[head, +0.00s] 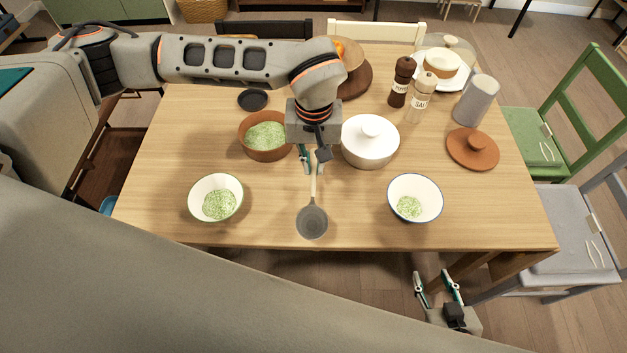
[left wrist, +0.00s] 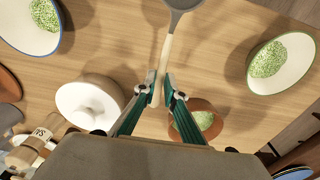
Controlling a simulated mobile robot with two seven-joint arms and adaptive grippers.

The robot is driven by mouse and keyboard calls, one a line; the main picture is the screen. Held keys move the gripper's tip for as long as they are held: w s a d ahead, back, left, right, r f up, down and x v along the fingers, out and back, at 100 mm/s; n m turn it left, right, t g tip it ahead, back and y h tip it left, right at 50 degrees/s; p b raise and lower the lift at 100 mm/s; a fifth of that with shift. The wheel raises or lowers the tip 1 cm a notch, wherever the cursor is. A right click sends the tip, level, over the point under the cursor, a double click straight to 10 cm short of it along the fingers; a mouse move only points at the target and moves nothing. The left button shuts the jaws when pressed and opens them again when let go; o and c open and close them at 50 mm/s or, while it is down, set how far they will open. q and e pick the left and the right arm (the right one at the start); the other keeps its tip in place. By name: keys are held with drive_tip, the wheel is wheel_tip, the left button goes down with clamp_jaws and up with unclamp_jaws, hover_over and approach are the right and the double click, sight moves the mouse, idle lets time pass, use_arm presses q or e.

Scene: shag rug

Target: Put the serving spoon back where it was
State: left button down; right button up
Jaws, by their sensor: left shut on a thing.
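The serving spoon has a grey bowl (head: 312,222) and a pale handle, and points toward the table's front edge. My left gripper (head: 311,171) is shut on the handle, between the brown pot and the white lidded pot. In the left wrist view the pale handle (left wrist: 166,52) runs up from between the fingertips of my left gripper (left wrist: 162,89). The spoon looks empty. Its height above the table is hard to tell. My right gripper (head: 438,278) is open and empty, beyond the table's front edge.
A brown pot (head: 243,138) of green-flecked food and a white lidded pot (head: 371,140) flank my left gripper. Bowls with small portions stand front left (head: 194,206) and front right (head: 429,188). A brown lid (head: 488,155) and shakers are at right. The table (head: 270,195) is clear around the spoon.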

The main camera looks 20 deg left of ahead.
sight(313, 170)
use_arm(q)
wheel_tip(313, 170, down, 4)
drive_tip(key=shift+r, duration=0.25)
wheel_tip(313, 170, down, 3)
drive_tip(key=shift+f, duration=0.45)
drive_tip(key=shift+f, duration=0.2)
drive_tip(key=c, duration=2.1)
unclamp_jaws()
